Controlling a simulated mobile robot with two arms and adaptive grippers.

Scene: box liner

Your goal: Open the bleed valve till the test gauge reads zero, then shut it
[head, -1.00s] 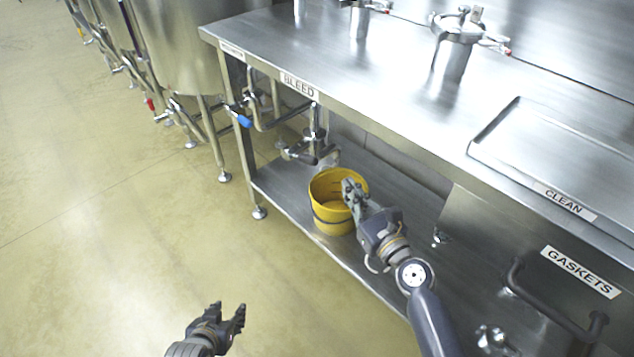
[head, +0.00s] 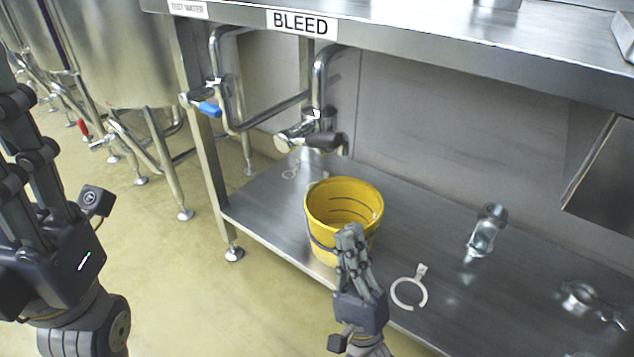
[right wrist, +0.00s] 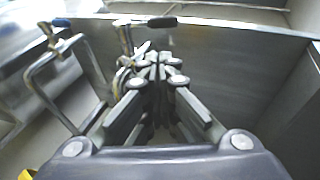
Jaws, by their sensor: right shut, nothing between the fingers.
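The bleed valve (head: 318,120) sits on a steel pipe under the BLEED label (head: 300,23), with a black handle (head: 326,141) pointing right. The handle also shows in the right wrist view (right wrist: 162,22), beyond my fingertips and apart from them. A yellow bucket (head: 343,205) stands on the lower shelf below the valve. My right gripper (head: 350,236) is shut and empty, in front of the bucket's near side; whether it touches the bucket is unclear. My left gripper (head: 28,135) is raised at the left edge, partly cut off, its opening unclear. I see no gauge.
A blue-handled valve (head: 207,107) is on the pipe left of the bleed valve, under the TEST WATER label (head: 188,9). Clamp rings (head: 410,290) and fittings (head: 487,230) lie on the shelf (head: 400,232). Steel tanks (head: 110,55) stand at left. The table edge overhangs the shelf.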

